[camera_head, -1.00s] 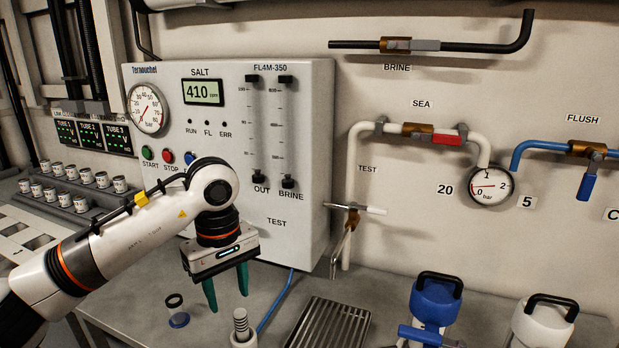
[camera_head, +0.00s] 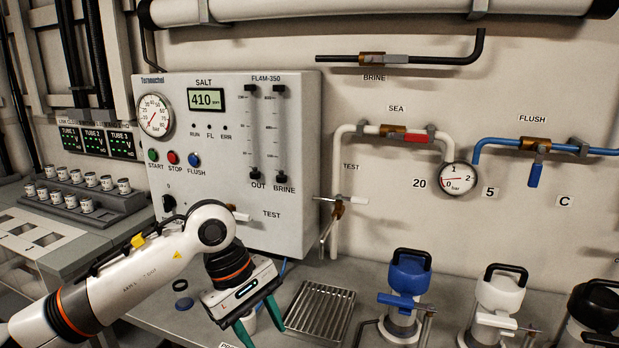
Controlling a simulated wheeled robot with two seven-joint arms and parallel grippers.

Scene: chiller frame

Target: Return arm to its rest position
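My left arm (camera_head: 150,262) comes in from the left, white with orange rings. Its gripper (camera_head: 261,322) is in front of the lower edge of the test panel (camera_head: 300,150), tilted and pointing down. The two teal fingers are apart, so it is open. A pale object shows partly behind and between the fingers, mostly hidden; I see no sign that it is gripped. My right arm and gripper are not in view.
A slatted metal tray (camera_head: 320,310) lies just right of the gripper. A blue-topped valve unit (camera_head: 408,275) and a white one (camera_head: 500,292) stand further right. A dark ring (camera_head: 180,285) lies left of the gripper. Small cups (camera_head: 92,180) stand in a rack at left.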

